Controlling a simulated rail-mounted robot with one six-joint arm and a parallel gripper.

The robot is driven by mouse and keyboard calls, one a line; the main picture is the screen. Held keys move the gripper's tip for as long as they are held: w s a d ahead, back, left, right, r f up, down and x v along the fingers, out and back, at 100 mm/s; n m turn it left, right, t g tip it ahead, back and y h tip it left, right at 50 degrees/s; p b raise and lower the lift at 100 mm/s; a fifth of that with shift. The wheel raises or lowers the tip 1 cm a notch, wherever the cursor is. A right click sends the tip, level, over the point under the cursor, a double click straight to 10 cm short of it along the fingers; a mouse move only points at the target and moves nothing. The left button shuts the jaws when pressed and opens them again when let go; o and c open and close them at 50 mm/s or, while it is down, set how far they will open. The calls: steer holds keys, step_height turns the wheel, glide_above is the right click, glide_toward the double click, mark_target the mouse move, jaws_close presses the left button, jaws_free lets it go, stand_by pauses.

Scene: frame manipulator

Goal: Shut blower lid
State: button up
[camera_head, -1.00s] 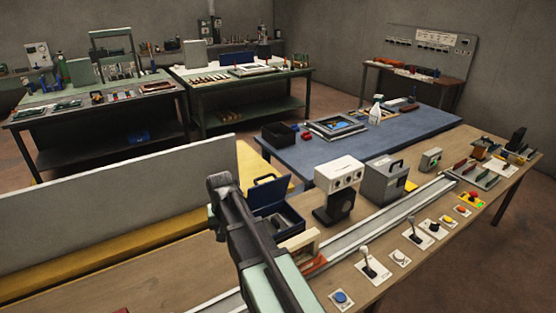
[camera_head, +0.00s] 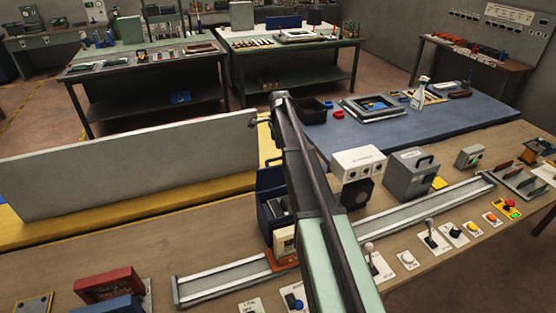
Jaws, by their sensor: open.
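A blue case (camera_head: 271,181) with a raised lid stands behind the rail, partly hidden by my arm. A white box on a black base (camera_head: 358,165) stands to its right. No readable label shows which of them is the blower. My arm rises from the bottom middle, across the bench, to a bend near the top of the blue bench. A small dark part sticks out to the left of that bend, and I cannot tell what it is. My gripper's fingers do not show.
A grey handled box (camera_head: 408,174) stands right of the white box. A metal rail (camera_head: 400,211) crosses the wooden bench, with levers and buttons in front. A grey panel (camera_head: 130,167) stands at the left. Bare wood lies between.

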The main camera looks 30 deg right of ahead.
mark_target(277, 158)
steer(key=f+b, duration=0.2)
steer(key=f, duration=0.1)
steer(key=f+b, duration=0.3)
steer(key=w+f+b, duration=0.1)
steer(key=f+b, duration=0.1)
steer(key=f, duration=0.1)
steer(key=shift+d+r, duration=0.1)
steer(key=shift+r, duration=0.1)
jaws_close()
